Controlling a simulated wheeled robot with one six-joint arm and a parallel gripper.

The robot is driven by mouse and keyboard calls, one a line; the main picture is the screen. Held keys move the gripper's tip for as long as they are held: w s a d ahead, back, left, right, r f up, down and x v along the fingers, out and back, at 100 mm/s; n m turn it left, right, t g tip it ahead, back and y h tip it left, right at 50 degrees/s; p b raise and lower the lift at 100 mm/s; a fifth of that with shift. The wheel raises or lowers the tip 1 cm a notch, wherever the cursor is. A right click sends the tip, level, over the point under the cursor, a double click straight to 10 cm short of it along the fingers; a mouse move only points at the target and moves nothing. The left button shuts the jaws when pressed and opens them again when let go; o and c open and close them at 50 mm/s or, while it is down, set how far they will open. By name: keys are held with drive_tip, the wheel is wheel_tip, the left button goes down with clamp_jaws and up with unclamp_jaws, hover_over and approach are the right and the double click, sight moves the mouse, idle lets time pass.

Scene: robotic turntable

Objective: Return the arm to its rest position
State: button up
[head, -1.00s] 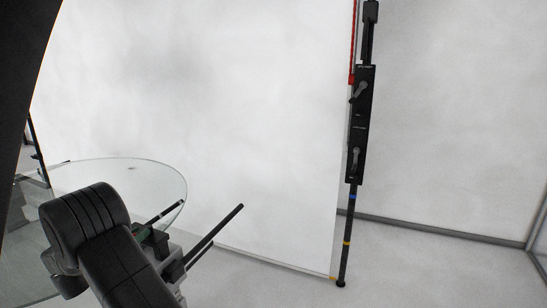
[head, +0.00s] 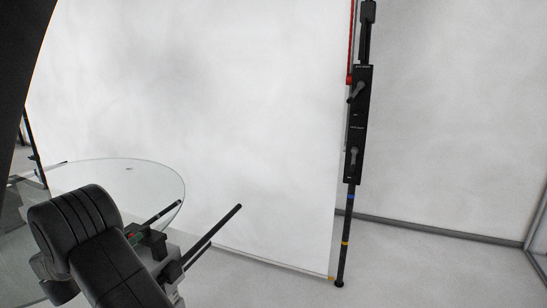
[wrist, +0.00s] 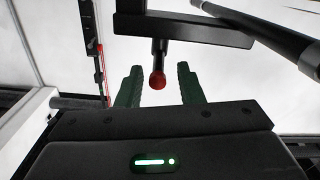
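My arm, black and jointed, shows at the lower left of the head view, folded in front of the glass turntable disc (head: 110,180). My gripper (wrist: 158,68) shows in the wrist view as two dark green fingers standing apart. It is open and nothing is held between them. A black rod with a red tip (wrist: 157,80) appears in the gap between the fingers, hanging from a dark frame; I cannot tell how far it is from them. In the head view the fingers are mostly hidden by my arm.
A black rod (head: 214,236) sticks up to the right of my arm. A tall black stand (head: 356,125) with levers stands at the right edge of a white backdrop (head: 200,110). The floor at the right (head: 430,265) is clear.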

drive_tip(key=b+v, duration=0.2)
drive_tip(key=v, duration=0.7)
drive_tip(key=p+x, duration=0.3)
drive_tip(key=x, duration=1)
drive_tip(key=shift+w+d+r, duration=0.1)
drive_tip(key=shift+w+d, duration=0.05)
drive_tip(key=shift+f+n+t+y+b, duration=0.3)
drive_tip(key=shift+n+y, duration=0.1)
drive_tip(key=shift+y, duration=0.2)
drive_tip(key=shift+s+d+r+n+y+b, duration=0.15)
drive_tip(key=shift+s+n+y+b, duration=0.15)
drive_tip(key=shift+n+y, duration=0.25)
drive_tip(key=shift+w+n+t+y, duration=0.1)
drive_tip(key=shift+n+t+y, duration=0.2)
drive_tip(key=shift+y, duration=0.35)
drive_tip(key=shift+r, duration=0.15)
